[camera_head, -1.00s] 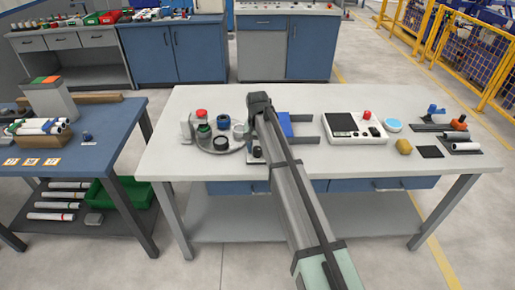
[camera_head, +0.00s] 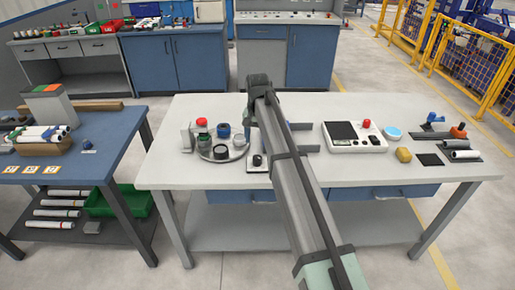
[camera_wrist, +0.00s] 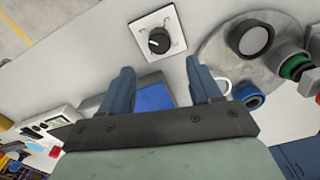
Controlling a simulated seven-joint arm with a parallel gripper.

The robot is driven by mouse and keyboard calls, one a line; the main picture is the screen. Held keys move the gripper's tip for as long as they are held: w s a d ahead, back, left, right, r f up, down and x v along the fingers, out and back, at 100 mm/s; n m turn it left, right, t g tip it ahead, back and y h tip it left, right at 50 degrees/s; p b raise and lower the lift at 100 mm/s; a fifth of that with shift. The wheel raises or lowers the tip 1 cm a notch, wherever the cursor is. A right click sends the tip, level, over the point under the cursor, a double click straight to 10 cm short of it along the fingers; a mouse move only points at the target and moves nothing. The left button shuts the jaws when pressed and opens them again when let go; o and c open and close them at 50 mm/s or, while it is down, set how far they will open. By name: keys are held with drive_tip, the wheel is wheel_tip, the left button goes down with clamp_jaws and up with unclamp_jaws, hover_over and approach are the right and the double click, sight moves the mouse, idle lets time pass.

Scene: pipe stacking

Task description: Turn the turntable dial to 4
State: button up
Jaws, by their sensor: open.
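The dial (camera_wrist: 159,40) is a black knob on a square white plate with faint marks. The numbers are too small to read. The dial also shows in the head view (camera_head: 257,160), just right of the turntable and partly beside my arm. The turntable (camera_head: 240,153) is a grey round plate bearing several cups and cylinders; part of it shows at the upper right of the wrist view (camera_wrist: 215,50). My gripper (camera_wrist: 160,68) is open and empty. Its two blue fingers reach toward the dial's plate, one to each side below it in the picture, apart from the knob.
A blue block (camera_wrist: 153,97) lies beyond the gap between my fingers. A white scale-like device (camera_head: 355,146) with a red button, a yellow lump (camera_head: 403,155) and grey pipes stand on the right of the white table (camera_head: 330,180). The table's front middle is clear.

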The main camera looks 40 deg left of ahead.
drive_tip(key=shift+r, duration=2.2)
drive_tip(key=w+d+f+m, duration=0.1)
drive_tip(key=w+d+f, duration=0.1)
drive_tip(key=d+f, duration=0.45)
drive_tip(key=w+d+f+m+g, duration=0.1)
drive_tip(key=w+d+f, duration=0.15)
drive_tip(key=d, duration=0.75)
drive_tip(key=w+d+f+m, duration=0.1)
drive_tip(key=w+d+f, duration=0.1)
drive_tip(key=d+f, duration=0.5)
drive_tip(key=s+d+f+m+g, duration=0.1)
drive_tip(key=s+d+f+g, duration=0.1)
drive_tip(key=d+f, duration=1.8)
drive_tip(key=s+d+f+m+g, duration=0.1)
drive_tip(key=s+d+f, duration=0.55)
drive_tip(key=d, duration=0.35)
drive_tip(key=s+d+f+m+g, duration=0.1)
drive_tip(key=s+d+f, duration=0.55)
drive_tip(key=d, duration=0.25)
drive_tip(key=s+d+f+g, duration=0.1)
drive_tip(key=s+d+f, duration=0.2)
drive_tip(key=s, duration=0.7)
drive_tip(key=s+d+f, duration=0.3)
drive_tip(key=s+d, duration=0.4)
drive_tip(key=s, duration=0.3)
drive_tip(key=shift+d+f+m+g, duration=0.2)
drive_tip(key=shift+m+g, duration=0.1)
drive_tip(key=shift+g, duration=0.1)
